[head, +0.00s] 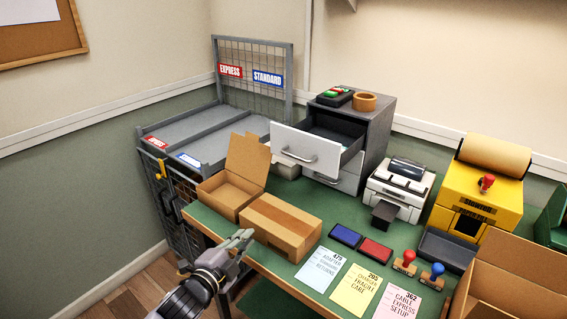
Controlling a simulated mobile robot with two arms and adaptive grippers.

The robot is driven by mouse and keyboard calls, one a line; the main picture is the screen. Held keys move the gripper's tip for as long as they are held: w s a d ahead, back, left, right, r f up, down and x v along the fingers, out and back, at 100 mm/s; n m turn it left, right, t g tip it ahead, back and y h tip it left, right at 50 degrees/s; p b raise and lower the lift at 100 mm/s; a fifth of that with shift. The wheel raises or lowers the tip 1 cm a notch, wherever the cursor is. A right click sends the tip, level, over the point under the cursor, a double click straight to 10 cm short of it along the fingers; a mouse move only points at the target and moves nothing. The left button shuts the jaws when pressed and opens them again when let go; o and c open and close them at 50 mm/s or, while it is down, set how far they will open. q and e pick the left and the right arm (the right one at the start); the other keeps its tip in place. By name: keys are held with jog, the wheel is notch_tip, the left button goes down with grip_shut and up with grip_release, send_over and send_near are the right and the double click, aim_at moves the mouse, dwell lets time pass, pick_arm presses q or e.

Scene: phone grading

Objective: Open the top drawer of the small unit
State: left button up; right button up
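The small drawer unit (378,128) is grey and stands at the back of the green table. Its top drawer (306,147) is pulled well out, with a white front, a metal handle and a dark, open inside. The lower drawer (349,182) is shut or nearly shut, partly hidden under the top one. My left gripper (246,239) is at the table's front left edge, beside a closed cardboard box and well apart from the drawer handle. Its fingers look close together, but their gap is not clear. My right gripper is not in view.
An open cardboard box (226,196) and a closed box (278,228) stand between my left gripper and the unit. A grey cage cart (180,217) is to the left. A label printer (399,190), ink pads, stamps and paper cards fill the table's middle and right.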

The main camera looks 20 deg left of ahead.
pick_arm(q)
jog(key=w+r+m+t+h, duration=0.1)
jog(key=r+m, duration=0.1)
jog(key=r, duration=0.2)
jog(key=d+r+m+t+h, duration=0.1)
jog(key=r+m+h, duration=0.1)
jog(key=r+m, duration=0.1)
jog(key=w+r+m+t+h, duration=0.1)
jog(key=r+m, duration=0.1)
jog(key=r, duration=0.3)
jog(key=shift+w+d+h, duration=0.25)
jog(key=shift+w+h, duration=0.05)
jog(key=shift+w, duration=0.05)
grip_shut()
jog(key=p, duration=0.4)
send_near(292, 159)
jog(key=w+d+r, duration=0.2)
jog(key=d+r, duration=0.2)
jog(key=r, duration=0.1)
jog(key=shift+w+a, duration=0.1)
jog(key=shift+w, duration=0.05)
jog(key=shift+b+x, duration=0.5)
jog(key=shift+x, duration=0.65)
jog(key=shift+a+f, duration=0.1)
jog(key=shift+f, duration=0.05)
